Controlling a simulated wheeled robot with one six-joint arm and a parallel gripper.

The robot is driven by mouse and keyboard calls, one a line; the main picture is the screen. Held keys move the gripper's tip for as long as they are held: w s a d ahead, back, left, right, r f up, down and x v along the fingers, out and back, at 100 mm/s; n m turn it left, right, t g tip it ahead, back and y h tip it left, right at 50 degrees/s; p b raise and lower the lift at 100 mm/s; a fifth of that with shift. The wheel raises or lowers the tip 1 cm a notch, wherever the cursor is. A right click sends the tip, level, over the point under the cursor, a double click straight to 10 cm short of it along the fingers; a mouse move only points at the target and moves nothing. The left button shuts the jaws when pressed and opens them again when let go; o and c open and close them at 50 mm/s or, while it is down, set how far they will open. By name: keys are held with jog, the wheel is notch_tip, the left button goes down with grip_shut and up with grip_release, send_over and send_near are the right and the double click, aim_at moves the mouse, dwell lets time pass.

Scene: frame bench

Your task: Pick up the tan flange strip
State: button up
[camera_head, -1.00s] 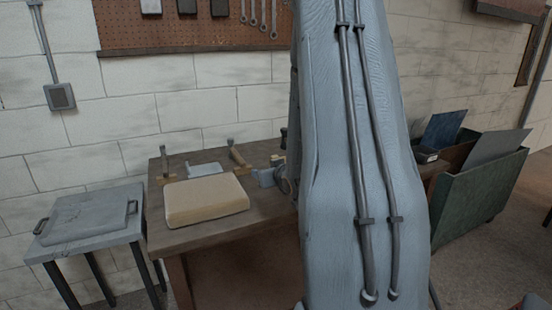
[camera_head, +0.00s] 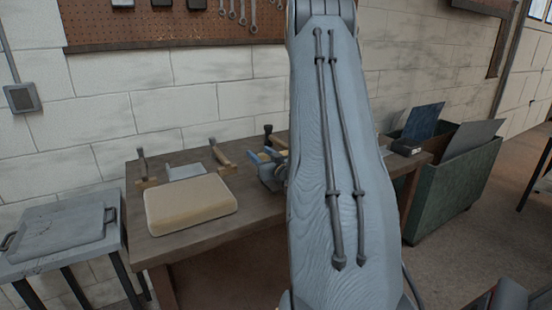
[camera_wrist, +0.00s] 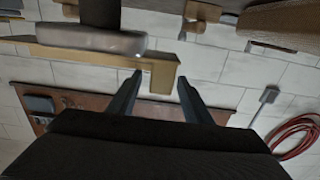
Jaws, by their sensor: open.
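The tan flange strip (camera_wrist: 110,58) shows in the wrist view as a long flat tan piece with a stepped end. My gripper (camera_wrist: 158,80) is open, with its two fingers spread on either side of that stepped end as seen in the picture. I cannot tell how far the strip is from the fingertips, and no contact is clear. A rounded grey part (camera_wrist: 92,38) with a dark post overlaps the strip's middle. In the head view a small tan piece (camera_head: 282,153) by the blue-grey vise (camera_head: 270,172) may be the strip. My arm hides the gripper there.
The wooden bench (camera_head: 165,245) carries a beige block (camera_head: 190,205) and wooden-handled clamps (camera_head: 221,155). A grey side table (camera_head: 62,235) stands left. A green bin (camera_head: 455,190) with panels stands right. A red coiled hose (camera_wrist: 297,136) hangs on the wall in the wrist view.

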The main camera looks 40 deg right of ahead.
jog(key=shift+p+x, duration=0.6)
jog(key=shift+x, duration=1.15)
jog(key=shift+a, duration=0.1)
grip_shut()
jog(key=shift+w+r, duration=0.1)
